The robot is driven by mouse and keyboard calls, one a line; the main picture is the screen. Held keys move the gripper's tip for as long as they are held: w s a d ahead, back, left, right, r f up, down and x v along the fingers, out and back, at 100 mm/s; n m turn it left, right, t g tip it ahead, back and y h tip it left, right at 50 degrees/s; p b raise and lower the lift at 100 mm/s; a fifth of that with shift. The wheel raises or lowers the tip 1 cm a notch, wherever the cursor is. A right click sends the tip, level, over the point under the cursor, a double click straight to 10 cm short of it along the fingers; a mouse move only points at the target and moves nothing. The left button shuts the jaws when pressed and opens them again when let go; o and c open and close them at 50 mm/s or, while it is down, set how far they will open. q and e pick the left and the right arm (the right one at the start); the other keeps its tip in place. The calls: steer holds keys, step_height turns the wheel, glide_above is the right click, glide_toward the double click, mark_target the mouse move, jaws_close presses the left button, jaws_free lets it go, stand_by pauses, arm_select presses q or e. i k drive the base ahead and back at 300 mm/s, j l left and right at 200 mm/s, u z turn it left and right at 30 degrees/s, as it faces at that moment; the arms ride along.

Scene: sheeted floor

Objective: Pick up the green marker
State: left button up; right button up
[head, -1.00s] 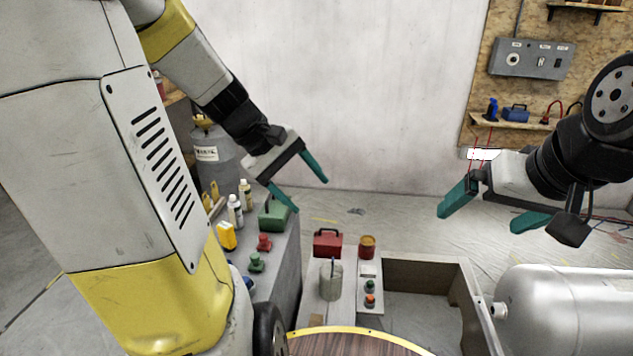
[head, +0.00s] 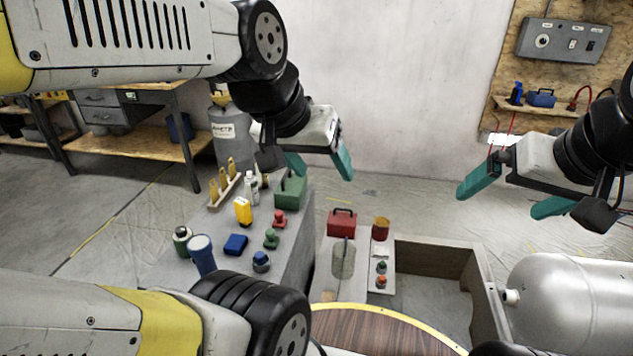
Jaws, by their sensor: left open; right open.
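A small green knobbed piece (head: 270,239) stands on the grey bench at left, between a red one (head: 280,219) and a blue one (head: 261,262). Another small green piece (head: 382,267) stands on the lower ledge at centre, behind an orange-red one (head: 381,282). I cannot tell for sure which is the green marker. My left gripper (head: 320,165) is open and empty, in the air above and behind the grey bench. My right gripper (head: 502,200) is open and empty, in the air at right. Neither gripper touches anything.
A red toolbox (head: 341,221) and glass jar (head: 343,260) stand at centre. A silver tank (head: 575,300) is at right.

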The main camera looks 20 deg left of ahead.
mark_target(271, 240)
steer(key=j+u, duration=0.2)
steer(key=u, duration=0.25)
steer(key=j+u, duration=0.2)
steer(key=u, duration=0.25)
steer(key=j+u, duration=0.2)
steer(key=u, duration=0.25)
steer(key=i+l, duration=0.05)
